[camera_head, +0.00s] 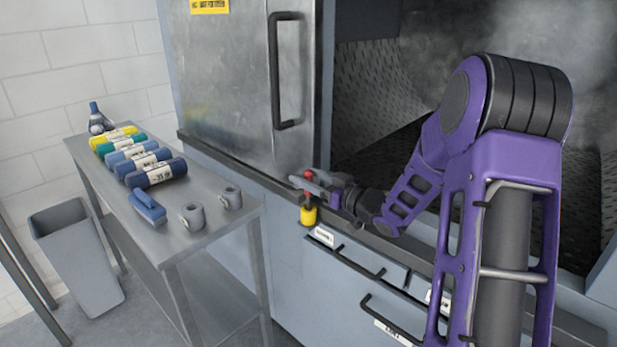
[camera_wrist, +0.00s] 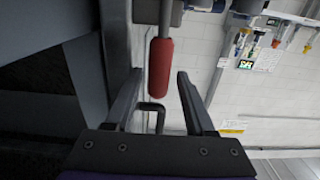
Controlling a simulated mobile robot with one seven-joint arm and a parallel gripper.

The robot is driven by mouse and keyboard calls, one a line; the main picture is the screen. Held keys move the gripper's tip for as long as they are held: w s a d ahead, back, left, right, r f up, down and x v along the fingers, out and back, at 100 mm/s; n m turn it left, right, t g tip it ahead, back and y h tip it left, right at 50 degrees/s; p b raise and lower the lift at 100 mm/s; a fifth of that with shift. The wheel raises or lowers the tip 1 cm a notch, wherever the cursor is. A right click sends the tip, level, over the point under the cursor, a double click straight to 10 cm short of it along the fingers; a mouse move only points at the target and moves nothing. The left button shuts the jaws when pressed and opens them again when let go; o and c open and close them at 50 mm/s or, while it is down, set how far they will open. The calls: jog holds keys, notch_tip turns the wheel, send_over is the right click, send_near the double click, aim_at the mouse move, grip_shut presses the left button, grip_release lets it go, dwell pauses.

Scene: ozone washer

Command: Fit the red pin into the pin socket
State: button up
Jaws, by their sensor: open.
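The red pin (camera_head: 308,175) stands at the front ledge of the washer, left of the opening, directly above a yellow fitting (camera_head: 308,215) that may be the pin socket. How far the pin sits in that fitting cannot be told. In the wrist view the pin's red grip (camera_wrist: 161,68) is seen with a grey shank running up into a grey block. My gripper (camera_head: 318,182) is open at the pin. In the wrist view its two fingers (camera_wrist: 160,78) lie on either side of the red grip, with gaps showing; contact is not visible.
The washer's metal door (camera_head: 225,80) with a black handle (camera_head: 283,70) stands left of the opening. A metal table (camera_head: 225,225) at left holds several coloured rolls (camera_head: 150,170), a blue item (camera_head: 147,206) and two grey cups (camera_head: 192,215). A grey bin (camera_head: 80,265) stands on the floor.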

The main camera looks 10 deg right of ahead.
jog(key=shift+d, duration=0.15)
jog(key=v, duration=1.7)
jog(key=shift+s+p, duration=0.15)
jog(key=shift+p, duration=0.2)
jog(key=shift+r, duration=0.1)
